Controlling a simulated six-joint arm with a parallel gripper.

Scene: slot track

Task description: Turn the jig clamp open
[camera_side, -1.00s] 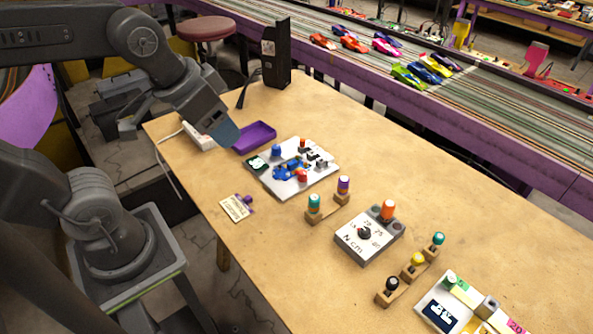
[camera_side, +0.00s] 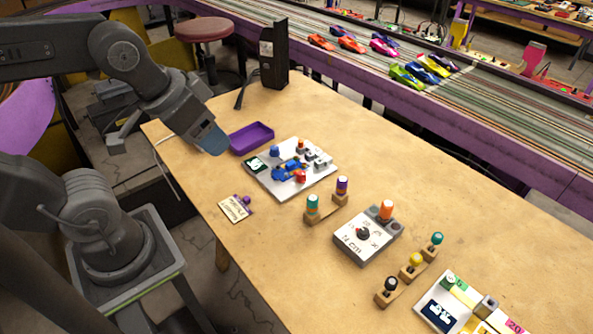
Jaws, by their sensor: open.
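The white jig plate (camera_side: 262,180) lies on the bench near the middle. It holds a blue car (camera_side: 287,172), with a small red part (camera_side: 301,176) at the car's near end. A blue knob (camera_side: 275,151) and an orange-topped part (camera_side: 300,145) stand towards its far side. Which of these is the clamp, and its angle, are too small to tell. My gripper (camera_side: 212,143) is open, above the bench's left edge, left of the jig and apart from it. The gap between its fingers is not clear from this side.
A purple tray (camera_side: 251,132) sits between my gripper and the jig. A black upright box (camera_side: 274,53) stands behind. A tag card (camera_side: 234,208), bit holders (camera_side: 323,213) and a dial box (camera_side: 352,240) lie nearer.

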